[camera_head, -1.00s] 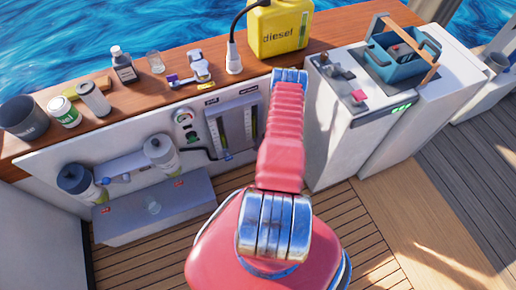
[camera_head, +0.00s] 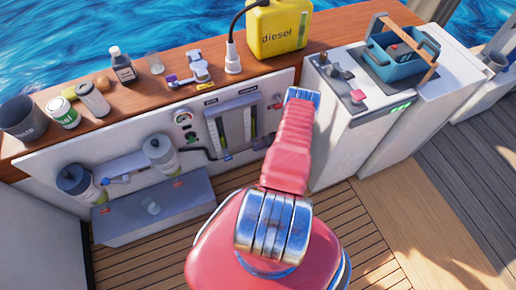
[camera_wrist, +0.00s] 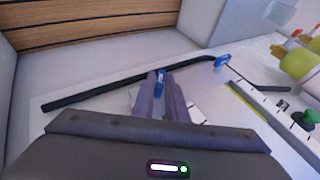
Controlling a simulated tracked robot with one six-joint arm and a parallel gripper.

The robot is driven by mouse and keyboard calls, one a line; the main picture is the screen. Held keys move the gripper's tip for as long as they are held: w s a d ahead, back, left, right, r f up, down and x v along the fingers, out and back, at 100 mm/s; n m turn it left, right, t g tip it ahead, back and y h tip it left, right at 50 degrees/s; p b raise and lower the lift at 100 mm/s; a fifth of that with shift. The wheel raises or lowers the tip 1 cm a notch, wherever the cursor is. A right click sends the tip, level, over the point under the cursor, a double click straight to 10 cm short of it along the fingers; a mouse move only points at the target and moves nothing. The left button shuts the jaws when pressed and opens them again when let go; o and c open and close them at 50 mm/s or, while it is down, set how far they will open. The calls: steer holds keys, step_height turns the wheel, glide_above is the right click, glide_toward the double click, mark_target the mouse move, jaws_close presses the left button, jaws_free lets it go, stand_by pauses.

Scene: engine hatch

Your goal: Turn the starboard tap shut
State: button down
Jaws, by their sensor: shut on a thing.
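In the wrist view my gripper (camera_wrist: 161,92) has its two grey fingers closed around a small blue tap handle (camera_wrist: 160,78), near a black pipe. A second blue tap (camera_wrist: 221,62) stands to the right, at the far end of that pipe. In the head view that second tap (camera_head: 227,156) shows under the left tube of the gauge panel (camera_head: 236,122). The panel labels are too small to read, so I cannot confirm which tap is starboard.
A wooden shelf (camera_head: 130,97) above the panel holds a yellow diesel can (camera_head: 279,30), a dark bottle (camera_head: 122,66) and several small items. A white console (camera_head: 345,115) stands close to the right of my arm. The deck below is clear.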

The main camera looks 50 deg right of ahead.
steer(key=shift+d+f+m+t+y, duration=0.15)
steer(key=shift+m+t+y, duration=0.25)
steer(key=shift+t+y, duration=0.75)
stand_by(0.4)
steer(key=c, duration=1.8)
jaws_free()
steer(key=shift+o, duration=0.2)
steer(key=shift+s, duration=0.1)
steer(key=shift+r, duration=4.95)
